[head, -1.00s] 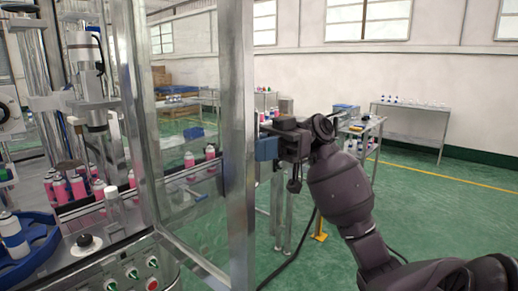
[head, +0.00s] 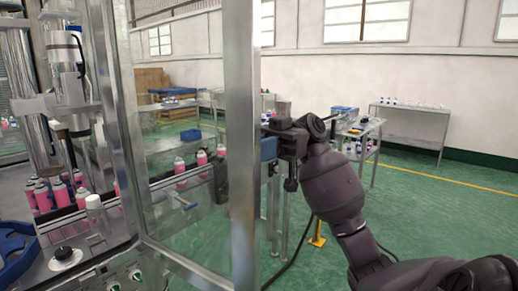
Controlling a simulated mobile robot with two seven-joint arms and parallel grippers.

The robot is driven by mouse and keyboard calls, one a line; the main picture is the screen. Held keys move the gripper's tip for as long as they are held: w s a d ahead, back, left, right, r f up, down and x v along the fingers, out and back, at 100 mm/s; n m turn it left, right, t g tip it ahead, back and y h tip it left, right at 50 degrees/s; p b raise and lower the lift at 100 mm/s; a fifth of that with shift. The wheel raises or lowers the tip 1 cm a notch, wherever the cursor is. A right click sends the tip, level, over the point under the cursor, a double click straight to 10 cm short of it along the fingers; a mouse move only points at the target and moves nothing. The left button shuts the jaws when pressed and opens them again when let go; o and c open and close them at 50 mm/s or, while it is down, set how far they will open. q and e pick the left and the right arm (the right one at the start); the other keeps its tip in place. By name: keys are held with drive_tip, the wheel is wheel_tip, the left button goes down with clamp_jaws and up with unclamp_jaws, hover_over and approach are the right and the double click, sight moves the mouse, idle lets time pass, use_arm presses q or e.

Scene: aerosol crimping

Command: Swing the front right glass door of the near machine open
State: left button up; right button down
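The near machine's glass door (head: 175,228) stands swung out at an angle from the machine, between a metal post on its left and its wide metal edge upright (head: 242,120) on the right. My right gripper (head: 268,150) is at that upright, on its right side at mid height, by a blue block. A dark part shows through the glass just left of the upright; I cannot tell if it is a finger. The upright hides the fingertips, so their opening is unclear. My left gripper is out of view.
A conveyor with pink cans (head: 202,158) lies behind the glass. A side table (head: 362,134) stands beyond my arm. Green floor is clear at right.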

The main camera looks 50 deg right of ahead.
drive_tip(key=c, duration=1.1)
unclamp_jaws()
drive_tip(key=shift+w+a, duration=0.1)
drive_tip(key=shift+w, duration=0.05)
drive_tip(key=shift+c, duration=0.2)
drive_tip(key=shift+d, duration=0.2)
drive_tip(key=d+b, duration=0.1)
drive_tip(key=d, duration=0.9)
drive_tip(key=shift+w+d, duration=0.15)
drive_tip(key=shift+d, duration=0.1)
